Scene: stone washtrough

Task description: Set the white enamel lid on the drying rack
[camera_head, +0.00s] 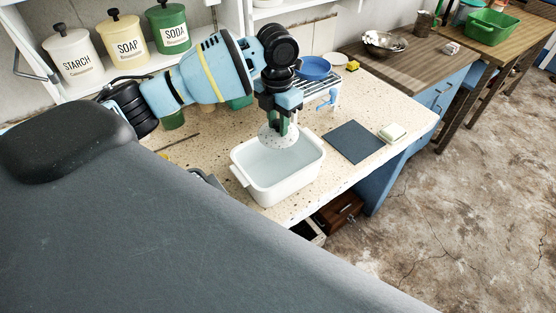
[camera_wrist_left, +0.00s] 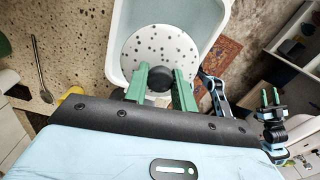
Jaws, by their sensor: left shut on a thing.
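My left gripper (camera_head: 281,118) is shut on the dark knob (camera_wrist_left: 160,78) of the white enamel lid (camera_head: 276,136). The lid is round with dark speckles and also shows in the left wrist view (camera_wrist_left: 160,46). It hangs over the back part of a white basin (camera_head: 290,195). The wire drying rack (camera_head: 318,88) stands on the counter behind and to the right of the gripper, partly hidden by it. My right gripper (camera_wrist_left: 270,97) shows small at the right of the left wrist view, its green fingers apart and empty.
A blue dish (camera_head: 314,67) and a yellow item (camera_head: 352,66) are by the rack. A dark mat (camera_head: 354,142) and a pale block (camera_head: 392,132) lie right of the basin. Canisters (camera_head: 123,40) stand on the shelf at the left.

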